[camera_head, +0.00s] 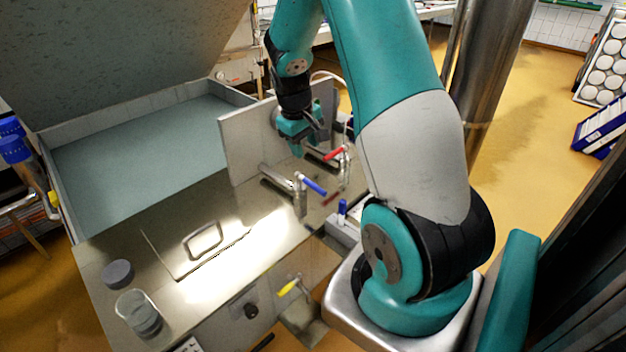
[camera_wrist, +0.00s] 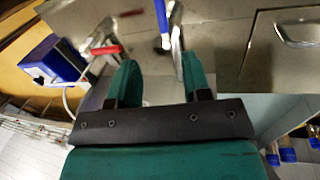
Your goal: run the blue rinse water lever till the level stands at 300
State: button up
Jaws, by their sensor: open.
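The blue lever (camera_head: 314,186) sits on a metal tap at the right edge of the steel worktop. A red lever (camera_head: 334,153) sits on a tap just behind it. In the wrist view the blue lever (camera_wrist: 161,16) is beyond the fingertips, near the top middle, and the red lever (camera_wrist: 104,50) is to the left. My gripper (camera_head: 306,138) is above and behind the blue lever, beside the upright grey panel. In the wrist view my gripper (camera_wrist: 157,72) has its two teal fingers apart with nothing held. No level reading of 300 is legible.
The upright grey panel (camera_head: 258,128) stands close to my gripper. The steel worktop (camera_head: 110,240) carries a handled hatch (camera_head: 204,240) and a clear beaker (camera_head: 138,310). A yellow-handled valve (camera_head: 288,287) is below its front edge. A grey basin (camera_head: 140,150) lies behind.

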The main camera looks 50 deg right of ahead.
aim_at(313, 184)
jog(key=d+f, duration=0.1)
jog(key=f, duration=0.3)
jog(key=f+p, duration=0.1)
jog(key=f, duration=0.4)
jog(key=d+f+p, duration=0.1)
jog(key=f, duration=0.3)
jog(key=shift+s+d+f, duration=0.2)
jog(key=shift+d, duration=0.1)
grip_shut()
